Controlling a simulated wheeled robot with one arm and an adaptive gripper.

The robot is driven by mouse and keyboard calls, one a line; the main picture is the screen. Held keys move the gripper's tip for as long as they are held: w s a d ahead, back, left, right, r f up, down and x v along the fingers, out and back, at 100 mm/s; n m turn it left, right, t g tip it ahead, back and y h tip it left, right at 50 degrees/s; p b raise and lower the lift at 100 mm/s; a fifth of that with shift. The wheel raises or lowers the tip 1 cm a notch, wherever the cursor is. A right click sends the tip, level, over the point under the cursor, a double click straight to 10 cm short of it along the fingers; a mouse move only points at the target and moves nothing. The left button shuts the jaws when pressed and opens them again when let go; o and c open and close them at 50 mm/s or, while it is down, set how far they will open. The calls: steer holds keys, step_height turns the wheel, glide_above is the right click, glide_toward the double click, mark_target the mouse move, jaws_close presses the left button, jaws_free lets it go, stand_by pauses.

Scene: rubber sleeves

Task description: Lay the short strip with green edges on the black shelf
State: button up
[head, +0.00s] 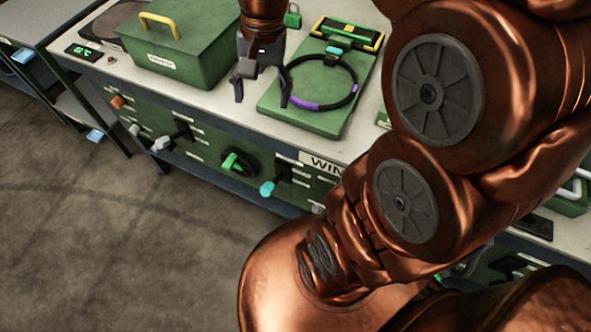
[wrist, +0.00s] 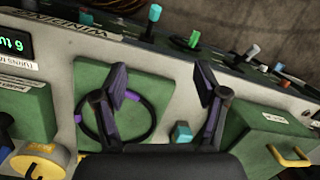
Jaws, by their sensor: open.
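A black, yellow-edged piece (head: 347,35) with bright green lines lies at the far end of a green board (head: 300,112). I cannot tell whether it is the short strip with green edges or a holder with the strip in it. I cannot make out the black shelf with certainty. My gripper (head: 262,98) is open and empty, above the bench between the green box and the board. In the wrist view, my gripper (wrist: 160,86) has its fingers spread, with the left one in front of the ring.
A black ring with purple sections (head: 322,106) lies on the board. A green box (head: 190,58) with a yellow handle stands left of my gripper. A teal block (wrist: 181,133) shows between the fingers. Coloured knobs line the bench front. My arm hides the bench's right part.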

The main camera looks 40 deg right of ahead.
steer(key=s+a+f+n+h, duration=0.1)
steer(key=s+a+f+n, duration=0.1)
steer(key=s, duration=0.5)
steer(key=s+a+f+n+g, duration=0.1)
steer(key=s+f+n, duration=0.3)
steer(key=s+n, duration=0.2)
steer(key=shift+s+a+h, duration=0.4)
steer(key=shift+s, duration=0.65)
